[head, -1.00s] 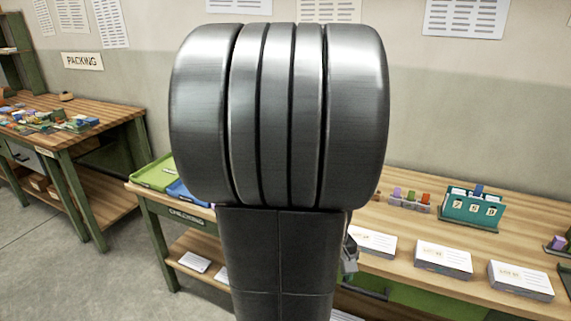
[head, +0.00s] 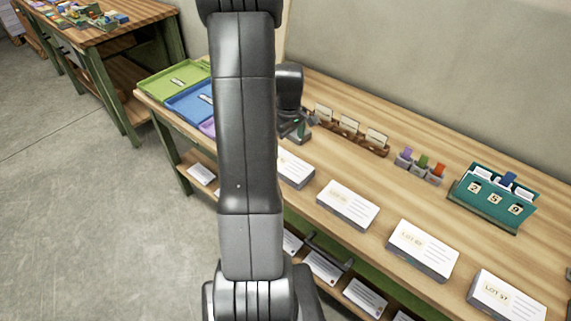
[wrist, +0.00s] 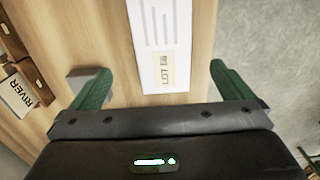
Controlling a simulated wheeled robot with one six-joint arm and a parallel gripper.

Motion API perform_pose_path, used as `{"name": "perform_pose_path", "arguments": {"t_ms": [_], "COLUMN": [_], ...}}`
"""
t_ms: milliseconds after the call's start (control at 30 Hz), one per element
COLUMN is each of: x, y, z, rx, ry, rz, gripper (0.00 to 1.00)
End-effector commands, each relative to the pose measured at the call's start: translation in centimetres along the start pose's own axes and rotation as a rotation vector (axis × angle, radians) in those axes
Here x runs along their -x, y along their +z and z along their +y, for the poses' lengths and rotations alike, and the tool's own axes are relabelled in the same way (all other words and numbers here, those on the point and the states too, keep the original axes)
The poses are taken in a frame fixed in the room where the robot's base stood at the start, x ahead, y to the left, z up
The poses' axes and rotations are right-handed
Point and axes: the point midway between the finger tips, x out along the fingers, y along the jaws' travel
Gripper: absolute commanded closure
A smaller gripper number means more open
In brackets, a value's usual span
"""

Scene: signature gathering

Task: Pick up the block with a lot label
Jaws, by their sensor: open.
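Several white-topped blocks with LOT labels lie in a row along the bench's front edge in the head view: one partly behind my arm (head: 295,168), then another (head: 347,205), one (head: 422,250) and one at the lower right (head: 505,298). My gripper (head: 298,128) points down over the bench near the leftmost visible block. In the wrist view my gripper (wrist: 160,72) is open, its green fingers on either side of a LOT-labelled block (wrist: 165,40). Its lot number is too small to read. The block appears below the fingers, not held.
A wooden card holder (head: 348,128) stands behind the block row; one card reads RIVER (wrist: 17,92). Small coloured stamps (head: 420,165) and a teal number box (head: 494,198) stand to the right. Green (head: 172,80) and blue (head: 190,103) trays lie left.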

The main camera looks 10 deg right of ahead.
Motion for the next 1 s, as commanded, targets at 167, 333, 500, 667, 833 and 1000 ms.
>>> {"name": "perform_pose_path", "arguments": {"t_ms": [167, 333, 500, 667, 833, 1000], "x": [-3.0, -4.3, -5.2, -7.2, -9.0, -9.7], "y": [0.0, 0.0, -0.1, -0.3, -0.3, -0.4], "z": [-0.1, -0.1, -0.2, -0.6, -0.5, -0.5], "rx": [-0.001, -0.001, 0.0, 0.0, -0.001, -0.001], "ry": [-0.002, 0.0, -0.001, -0.003, -0.001, 0.001], "rz": [-0.002, 0.0, -0.001, -0.003, -0.001, 0.001], "gripper": [0.0, 0.0, 0.0, 0.0, 0.0, 0.0]}}
